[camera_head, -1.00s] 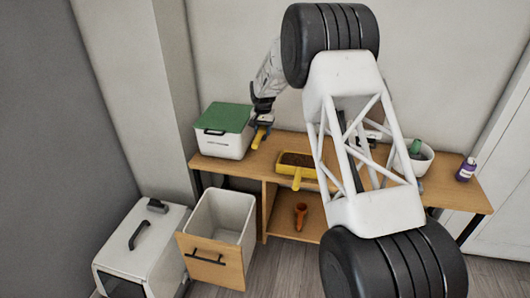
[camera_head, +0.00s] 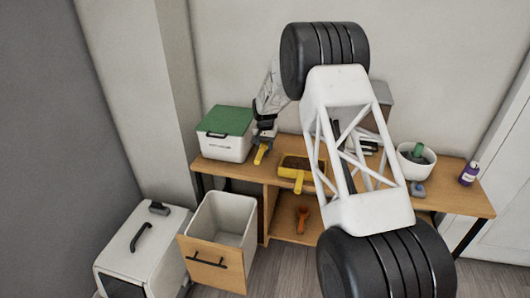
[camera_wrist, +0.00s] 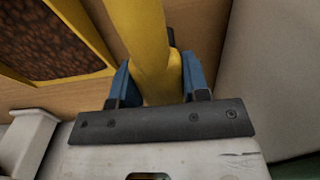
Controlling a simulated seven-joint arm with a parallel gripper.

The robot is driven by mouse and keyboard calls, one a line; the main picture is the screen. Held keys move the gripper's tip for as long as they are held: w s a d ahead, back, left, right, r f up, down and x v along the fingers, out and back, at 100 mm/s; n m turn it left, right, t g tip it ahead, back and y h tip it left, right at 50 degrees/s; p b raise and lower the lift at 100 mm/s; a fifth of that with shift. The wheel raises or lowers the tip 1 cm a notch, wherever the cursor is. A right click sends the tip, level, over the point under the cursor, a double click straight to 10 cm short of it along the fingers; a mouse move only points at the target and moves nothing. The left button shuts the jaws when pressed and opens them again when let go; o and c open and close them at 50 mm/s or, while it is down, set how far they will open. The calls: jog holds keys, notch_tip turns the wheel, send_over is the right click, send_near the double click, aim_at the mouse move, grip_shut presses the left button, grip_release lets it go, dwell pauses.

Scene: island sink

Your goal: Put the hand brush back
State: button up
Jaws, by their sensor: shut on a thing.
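The hand brush shows as a yellow handle (camera_head: 261,155) between the white box and the dustpan, over the wooden table. My gripper (camera_head: 264,139) is shut on this handle. In the wrist view the yellow handle (camera_wrist: 140,45) runs between the two blue fingertips of my gripper (camera_wrist: 157,82). The bristles are not clearly visible, and I cannot tell whether the brush touches the table.
A white box with a green lid (camera_head: 224,147) stands close left of my gripper. A white pot (camera_head: 415,163) and a purple bottle (camera_head: 468,173) stand at the table's right. An open drawer bin (camera_head: 220,235) and a white litter box (camera_head: 145,250) are below left. My arm hides the table's middle.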

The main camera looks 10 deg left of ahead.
aim_at(265, 142)
jog(key=shift+f, duration=1.8)
jog(key=shift+f, duration=0.15)
jog(key=o, duration=1.2)
jog(key=shift+r, duration=6.1)
